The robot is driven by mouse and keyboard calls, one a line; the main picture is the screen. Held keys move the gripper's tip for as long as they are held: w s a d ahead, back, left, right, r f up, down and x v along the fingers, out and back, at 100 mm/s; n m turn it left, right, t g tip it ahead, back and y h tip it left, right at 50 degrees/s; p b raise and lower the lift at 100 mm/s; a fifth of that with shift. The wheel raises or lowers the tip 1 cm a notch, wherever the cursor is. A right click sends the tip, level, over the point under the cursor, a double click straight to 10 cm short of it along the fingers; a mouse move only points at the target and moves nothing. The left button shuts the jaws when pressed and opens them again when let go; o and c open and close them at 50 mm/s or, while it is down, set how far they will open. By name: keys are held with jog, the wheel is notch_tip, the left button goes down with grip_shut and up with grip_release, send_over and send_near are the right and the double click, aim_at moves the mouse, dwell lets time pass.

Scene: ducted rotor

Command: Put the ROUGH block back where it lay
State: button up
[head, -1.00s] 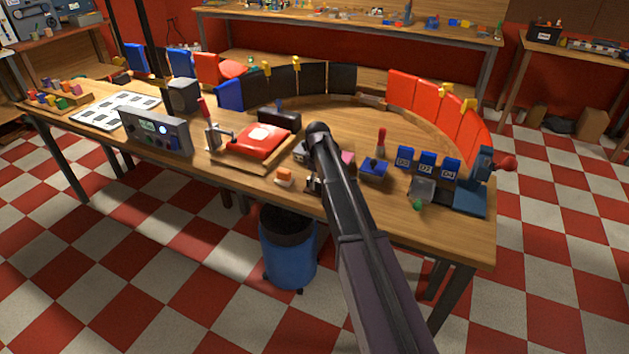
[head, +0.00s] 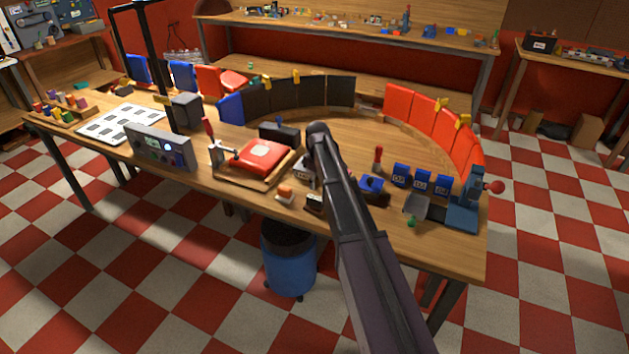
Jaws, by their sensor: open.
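I cannot pick out the ROUGH block, because no label with that word is readable. Candidates near my arm's far end are a small orange block (head: 285,190) on a pale base and a small dark block (head: 314,203) with a pale face, both at the table's front edge. A grey labelled piece (head: 303,173) sits just left of my arm. My arm reaches from the bottom right up over the workbench (head: 255,215). My gripper does not show; the arm's dark rounded end hides whatever is beneath it.
A red pad on a wooden tray (head: 228,180) lies left of my arm. Right of it are a blue piece (head: 371,186), several blue labelled blocks (head: 421,182) and a blue lever press (head: 465,205). Curved panels (head: 310,92) stand behind. A blue bin (head: 288,268) stands below the front edge.

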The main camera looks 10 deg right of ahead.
jog(key=shift+r+p, duration=0.9)
jog(key=shift+r, duration=0.35)
jog(key=s+m, duration=1)
jog(key=s, duration=1.9)
jog(key=shift+a+m, duration=0.3)
jog(key=shift+m, duration=0.1)
